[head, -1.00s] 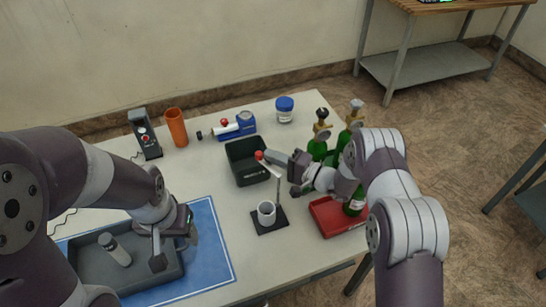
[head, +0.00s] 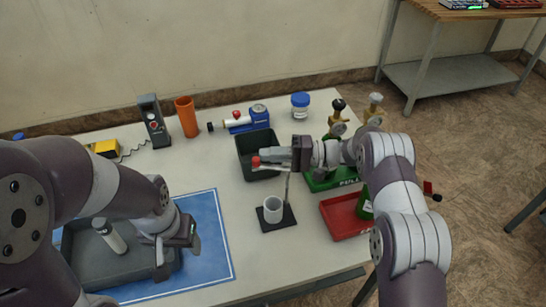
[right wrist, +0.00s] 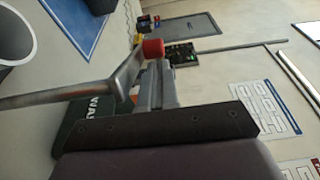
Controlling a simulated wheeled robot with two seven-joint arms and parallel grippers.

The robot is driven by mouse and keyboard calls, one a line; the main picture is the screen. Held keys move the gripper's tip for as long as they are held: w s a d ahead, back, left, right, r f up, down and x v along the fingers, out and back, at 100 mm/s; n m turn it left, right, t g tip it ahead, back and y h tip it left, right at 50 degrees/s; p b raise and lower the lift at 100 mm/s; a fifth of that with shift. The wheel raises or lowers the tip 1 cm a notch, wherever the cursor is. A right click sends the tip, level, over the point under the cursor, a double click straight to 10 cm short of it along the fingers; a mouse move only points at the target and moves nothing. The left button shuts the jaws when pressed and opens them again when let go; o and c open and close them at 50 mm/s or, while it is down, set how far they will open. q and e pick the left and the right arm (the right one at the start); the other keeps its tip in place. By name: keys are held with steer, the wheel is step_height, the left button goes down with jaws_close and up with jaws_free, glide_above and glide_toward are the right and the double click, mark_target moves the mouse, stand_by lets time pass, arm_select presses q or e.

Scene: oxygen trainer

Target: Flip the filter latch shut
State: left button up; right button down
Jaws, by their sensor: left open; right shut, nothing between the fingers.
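A white cup (head: 272,205) stands on a black base (head: 285,221) beside an upright grey post (head: 287,187); I take this for the filter stand. A red knob (head: 256,161) shows near the post top. In the right wrist view, the red knob (right wrist: 153,49) sits at the end of a grey metal lever (right wrist: 118,83). My right gripper (head: 267,158) is shut and empty, close beside the knob; its fingers (right wrist: 160,80) overlap the lever in the wrist view, and contact is unclear. My left gripper (head: 178,252) is open and empty by the grey tray (head: 85,265).
A black bin (head: 246,147) lies behind my right gripper. A red tray (head: 342,222) and a green tray (head: 322,183) are under and beside my right arm. A blue device (head: 258,116), orange cup (head: 187,116) and jar (head: 300,105) stand at the back. A blue mat (head: 212,235) lies left.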

steer(key=shift+s+a+n+g, duration=0.1)
steer(key=shift+s+n+g, duration=0.05)
steer(key=shift+n+g, duration=0.25)
stand_by(0.3)
